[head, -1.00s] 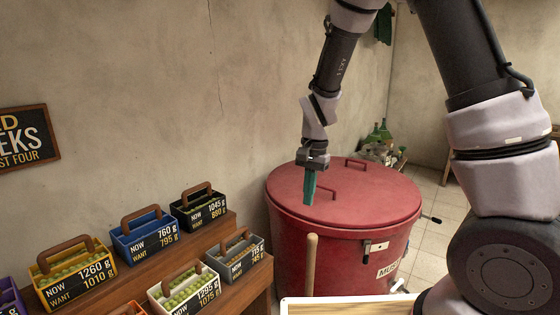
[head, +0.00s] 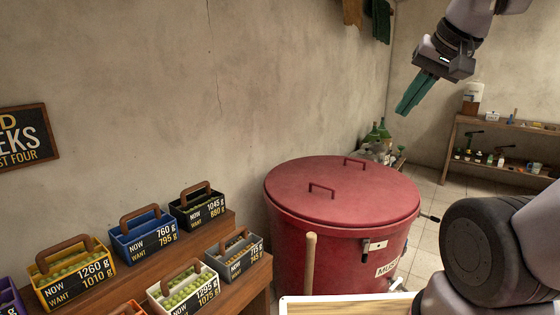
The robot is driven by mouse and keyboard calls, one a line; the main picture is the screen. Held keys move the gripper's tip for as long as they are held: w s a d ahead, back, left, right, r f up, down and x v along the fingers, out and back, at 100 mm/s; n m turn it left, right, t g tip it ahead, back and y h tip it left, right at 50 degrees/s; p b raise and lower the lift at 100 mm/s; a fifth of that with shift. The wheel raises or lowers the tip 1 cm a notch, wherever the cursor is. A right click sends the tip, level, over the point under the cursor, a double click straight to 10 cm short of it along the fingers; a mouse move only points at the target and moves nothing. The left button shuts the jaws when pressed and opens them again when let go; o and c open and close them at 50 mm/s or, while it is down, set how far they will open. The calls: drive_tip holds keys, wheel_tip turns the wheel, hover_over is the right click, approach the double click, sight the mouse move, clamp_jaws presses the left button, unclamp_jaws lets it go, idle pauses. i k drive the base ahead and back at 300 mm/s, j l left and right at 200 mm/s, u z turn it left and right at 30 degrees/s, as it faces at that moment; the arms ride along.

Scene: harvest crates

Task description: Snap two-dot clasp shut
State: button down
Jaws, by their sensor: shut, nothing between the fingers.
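A large red vat (head: 330,250) with a red lid (head: 345,187) stands on the floor at the centre of the head view. The lid lies on the vat's rim. A pale clasp (head: 375,246) with a dark lever sits on the vat's front, just below the rim. A second dark lever (head: 430,217) sticks out at the right of the rim. I cannot make out dots on either, nor tell whether they are latched. My gripper (head: 404,108), with green fingers, is shut and empty. It is in the air above the vat's right part, well apart from it.
A wooden bench at left holds several small crates with handles, including a grey crate (head: 238,256) near the vat. A wooden pole (head: 310,265) stands at the vat's front left. Green bottles (head: 378,135) and a shelf (head: 505,150) are behind.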

sight(432, 218)
drive_tip(key=i+l+z, duration=0.7)
drive_tip(key=i+l, duration=0.2)
drive_tip(key=i, duration=0.1)
